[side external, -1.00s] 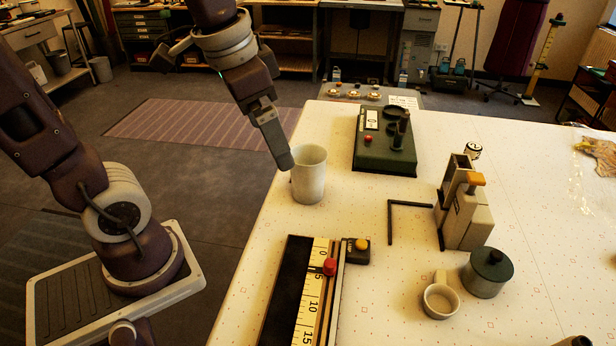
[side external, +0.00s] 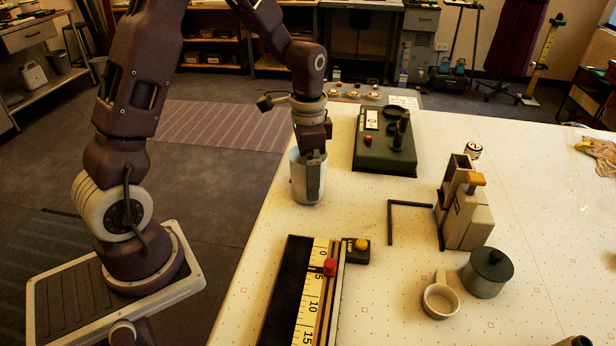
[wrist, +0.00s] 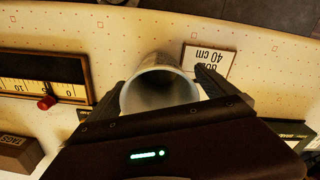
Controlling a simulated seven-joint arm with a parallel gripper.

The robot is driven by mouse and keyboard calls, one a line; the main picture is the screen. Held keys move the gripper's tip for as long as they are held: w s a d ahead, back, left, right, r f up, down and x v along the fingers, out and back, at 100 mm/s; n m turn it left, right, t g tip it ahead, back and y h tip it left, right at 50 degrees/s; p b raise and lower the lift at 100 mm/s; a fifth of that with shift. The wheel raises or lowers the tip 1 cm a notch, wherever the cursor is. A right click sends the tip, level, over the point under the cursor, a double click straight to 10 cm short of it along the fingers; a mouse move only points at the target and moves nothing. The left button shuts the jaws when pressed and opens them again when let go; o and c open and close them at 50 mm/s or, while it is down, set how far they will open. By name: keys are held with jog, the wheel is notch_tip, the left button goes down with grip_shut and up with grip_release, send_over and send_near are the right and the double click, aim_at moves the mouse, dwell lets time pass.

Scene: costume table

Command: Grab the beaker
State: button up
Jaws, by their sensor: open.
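The beaker (side external: 299,178) is a pale, open-topped cup standing upright near the table's left edge in the side view. In the wrist view the beaker (wrist: 160,90) shows its round mouth and dark inside, between the two fingers. My gripper (side external: 314,190) points down at the beaker, with one finger in front of its near right side. In the wrist view my gripper (wrist: 160,88) is open, with a finger on each side of the beaker's rim. I cannot tell whether either finger touches the wall.
A dark green device (side external: 385,155) stands behind and right of the beaker. A ruler board (side external: 318,300) with a red knob lies in front. A black angle piece (side external: 391,222), a beige device (side external: 462,215), a small mug (side external: 440,300) and a lidded pot (side external: 487,273) are farther right.

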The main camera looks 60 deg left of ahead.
jog(key=c, duration=1.4)
